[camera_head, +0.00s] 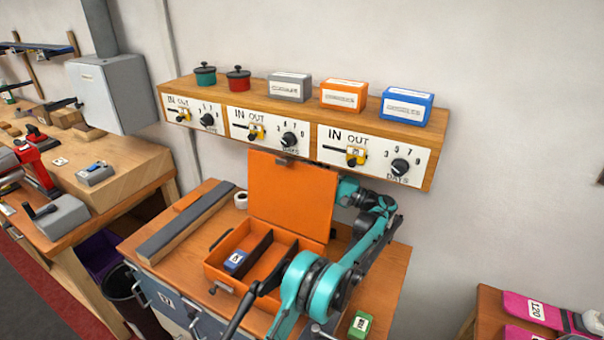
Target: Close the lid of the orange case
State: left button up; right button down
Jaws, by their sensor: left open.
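The orange case (213,268) sits on the bench top, its divided tray facing up. Its orange lid (290,195) stands upright at the back, so the case is open. A small blue labelled block (236,261) lies in the left compartment. My left arm's teal links cross the case's right front and reach up beside the lid's right edge. My left gripper (317,164) is at the lid's upper right, mostly hidden behind it. It is open; whether it touches the lid is hard to tell. My right gripper is out of view.
A wooden shelf (440,140) with dials and small boxes hangs close above the lid. A dark bar (185,222) and a white roll (241,200) lie left of the case. A green box (360,325) stands at the front right. A cluttered bench stands at the left.

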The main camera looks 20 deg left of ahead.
pick_arm(q)
jog(key=shift+x, duration=1.05)
grip_shut()
jog(key=shift+r, duration=0.1)
jog(key=shift+s+r+n, duration=0.2)
jog(key=shift+s+n, duration=0.2)
jog(key=shift+s, duration=0.15)
jog(key=s+a+n+g+h+p, duration=0.1)
jog(key=s+n+g, duration=0.1)
jog(key=s+n, duration=0.5)
jog(key=shift+s+a+n+g+h, duration=0.3)
jog(key=shift+s+a+n+g, duration=0.1)
jog(key=shift+s, duration=1.65)
jog(key=shift+f, duration=0.1)
